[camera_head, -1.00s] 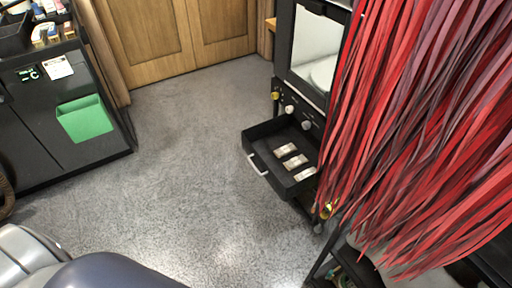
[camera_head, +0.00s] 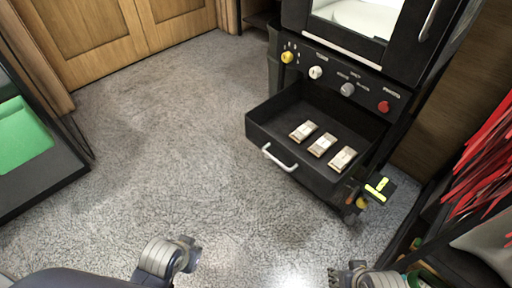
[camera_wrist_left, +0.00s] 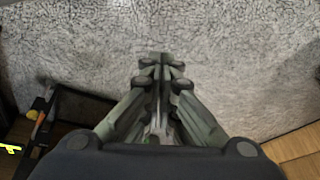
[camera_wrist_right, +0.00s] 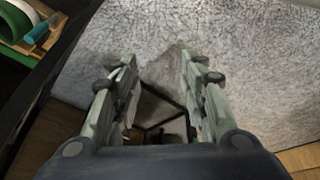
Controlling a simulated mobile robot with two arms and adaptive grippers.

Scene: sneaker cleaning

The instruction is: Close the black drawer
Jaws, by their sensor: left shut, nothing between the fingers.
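The black drawer (camera_head: 262,132) stands pulled out from the black oven-like unit (camera_head: 345,60) in the head view. Its silver bar handle (camera_head: 279,158) faces the open floor. Several small beige packs (camera_head: 322,144) lie inside it. My right gripper (camera_head: 345,272) shows only partly at the bottom edge of the head view, nearer than the drawer and apart from it. In the right wrist view, the right gripper (camera_wrist_right: 155,70) has its fingers spread with floor between the tips. My left gripper (camera_wrist_left: 160,60) is shut and empty over floor in the left wrist view. Neither gripper touches the drawer.
Grey floor (camera_head: 180,140) is clear in front of and left of the drawer. A yellow-marked black object (camera_head: 378,189) is beside the drawer's right side. Red strips (camera_head: 490,150) hang at the right edge. A dark cabinet with a green panel (camera_head: 20,140) is at left.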

